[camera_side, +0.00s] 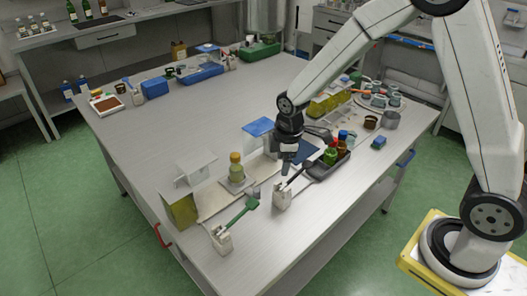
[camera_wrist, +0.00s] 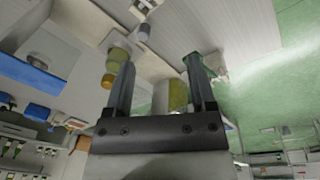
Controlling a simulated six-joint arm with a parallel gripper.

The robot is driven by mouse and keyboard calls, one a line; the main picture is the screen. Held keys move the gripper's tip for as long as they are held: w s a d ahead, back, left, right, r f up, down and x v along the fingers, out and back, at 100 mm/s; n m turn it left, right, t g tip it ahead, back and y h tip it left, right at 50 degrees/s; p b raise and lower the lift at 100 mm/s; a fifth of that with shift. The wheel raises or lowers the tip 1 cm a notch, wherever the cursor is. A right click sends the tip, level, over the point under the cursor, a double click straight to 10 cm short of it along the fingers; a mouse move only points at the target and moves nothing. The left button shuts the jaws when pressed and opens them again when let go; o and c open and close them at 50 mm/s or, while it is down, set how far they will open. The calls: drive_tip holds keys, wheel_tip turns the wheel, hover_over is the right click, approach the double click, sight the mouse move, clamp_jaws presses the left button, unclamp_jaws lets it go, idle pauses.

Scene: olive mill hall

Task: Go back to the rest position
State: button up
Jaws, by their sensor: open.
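My gripper (camera_side: 287,167) hangs over the grey work table (camera_side: 190,120), above its front half, with the fingers pointing down. In the wrist view my gripper (camera_wrist: 160,80) shows two dark fingers spread wide apart, with nothing held between them. A bottle of yellow-green liquid with a yellow cap (camera_side: 236,168) stands on a small white scale to the left of the gripper. A white holder with a dark-handled tool (camera_side: 282,196) stands just below the gripper in the side view. I cannot tell how far the fingertips are above the table.
A black tray (camera_side: 328,165) with several small bottles lies right of the gripper. A white holder with a green-handled tool (camera_side: 222,240) stands at the front left. An olive-coloured container (camera_side: 182,210) stands at the left edge. The table's middle and back left are largely clear.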

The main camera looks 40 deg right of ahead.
drive_tip(key=s+d+r+m+t, duration=0.1)
drive_tip(key=s+r+m, duration=0.3)
drive_tip(key=s+m, duration=0.6)
drive_tip(key=shift+s+d+m, duration=0.3)
drive_tip(key=shift+s+m, duration=0.1)
drive_tip(key=shift+s, duration=1.45)
drive_tip(key=shift+r, duration=0.1)
